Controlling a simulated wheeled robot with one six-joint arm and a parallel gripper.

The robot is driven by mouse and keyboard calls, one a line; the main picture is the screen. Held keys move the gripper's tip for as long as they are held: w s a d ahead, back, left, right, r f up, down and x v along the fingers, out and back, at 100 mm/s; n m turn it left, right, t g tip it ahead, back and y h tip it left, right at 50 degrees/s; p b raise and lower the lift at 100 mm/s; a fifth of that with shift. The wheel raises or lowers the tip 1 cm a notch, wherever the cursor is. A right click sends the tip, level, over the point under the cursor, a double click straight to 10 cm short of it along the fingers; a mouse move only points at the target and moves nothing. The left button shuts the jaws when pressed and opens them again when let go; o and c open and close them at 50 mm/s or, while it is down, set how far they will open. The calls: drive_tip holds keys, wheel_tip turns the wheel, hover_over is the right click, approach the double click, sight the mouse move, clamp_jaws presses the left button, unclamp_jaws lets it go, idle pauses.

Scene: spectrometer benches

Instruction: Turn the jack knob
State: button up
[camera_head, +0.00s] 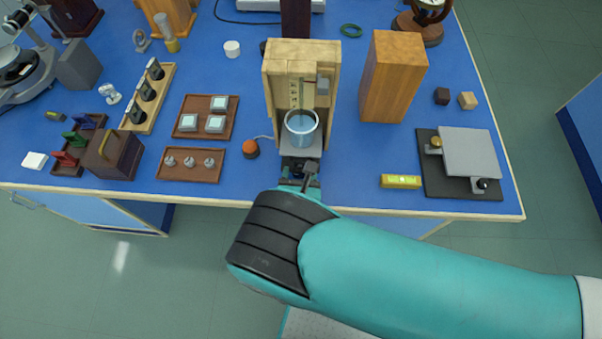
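A glass beaker of bluish liquid (301,129) stands upright on a small light platform (313,153) at the front of an open wooden housing (336,80). My gripper (301,172) is directly in front of and below this platform, at the table's front edge. Its dark fingers and my teal wrist cover the area under the platform. I cannot make out a knob there, nor whether the fingers touch one or are open or shut.
An orange-red button (250,149) sits left of the housing. A yellow level (401,181) and a grey plate on a black base with brass and black knobs (470,152) are on the right. A tray of small metal parts (191,176) lies left. Blue table (345,178) shows between them.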

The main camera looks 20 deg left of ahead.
drive_tip(key=c, duration=0.7)
drive_tip(key=shift+m+y+b, duration=0.35)
drive_tip(key=shift+m+y, duration=0.05)
drive_tip(key=shift+m, duration=0.2)
drive_tip(key=o, duration=0.9)
